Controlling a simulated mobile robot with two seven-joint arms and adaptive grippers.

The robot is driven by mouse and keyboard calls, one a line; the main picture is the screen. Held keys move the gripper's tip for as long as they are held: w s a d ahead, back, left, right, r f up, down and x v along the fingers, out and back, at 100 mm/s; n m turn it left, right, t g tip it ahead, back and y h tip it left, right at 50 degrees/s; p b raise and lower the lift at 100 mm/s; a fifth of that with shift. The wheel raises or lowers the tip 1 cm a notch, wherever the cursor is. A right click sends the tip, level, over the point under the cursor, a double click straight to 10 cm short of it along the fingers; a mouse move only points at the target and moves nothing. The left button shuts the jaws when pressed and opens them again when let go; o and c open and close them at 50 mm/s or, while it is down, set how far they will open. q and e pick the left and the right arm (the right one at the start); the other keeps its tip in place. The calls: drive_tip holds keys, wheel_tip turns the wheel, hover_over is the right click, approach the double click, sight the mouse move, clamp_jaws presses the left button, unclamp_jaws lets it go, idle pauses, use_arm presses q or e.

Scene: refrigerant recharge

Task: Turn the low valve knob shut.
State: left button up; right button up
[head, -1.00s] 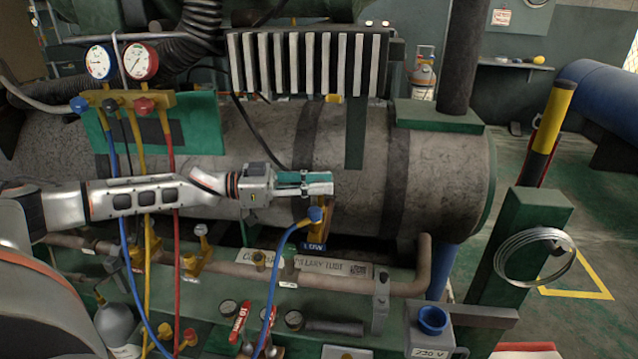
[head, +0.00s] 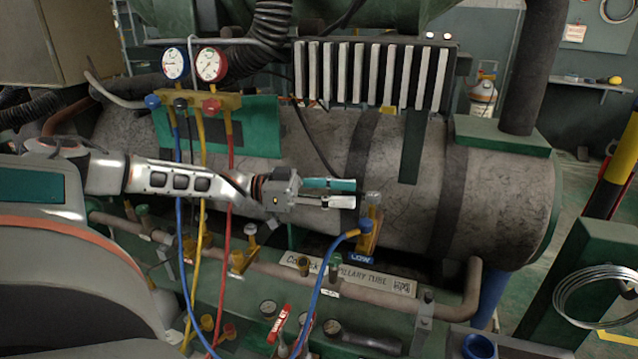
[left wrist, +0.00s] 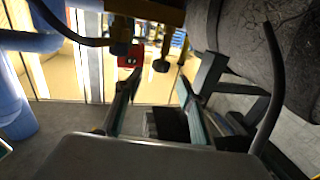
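The gauge manifold (head: 200,103) has a blue knob (head: 152,101) on its left, a red knob (head: 211,105) and a dark one between. A yellow fitting (head: 370,232) stands above a blue LOW label (head: 362,259). It carries a blue hose coupling and a grey top. My left gripper (head: 353,193) points right, its fingertips just left of that top, and well below and right of the blue knob. Its fingers are apart with nothing seen held; they also show apart in the left wrist view (left wrist: 160,85). My right gripper is not in view.
Blue, yellow and red hoses hang from the manifold, passing the left arm. A large grey tank (head: 410,180) lies behind the gripper. A pipe (head: 380,294) runs in front, below. A finned block (head: 372,75) sits above the tank. Gauges and a red-handled valve are at the bottom.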

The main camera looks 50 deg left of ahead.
use_arm(q)
drive_tip(key=shift+v, duration=2.7)
drive_tip(key=shift+f, duration=0.1)
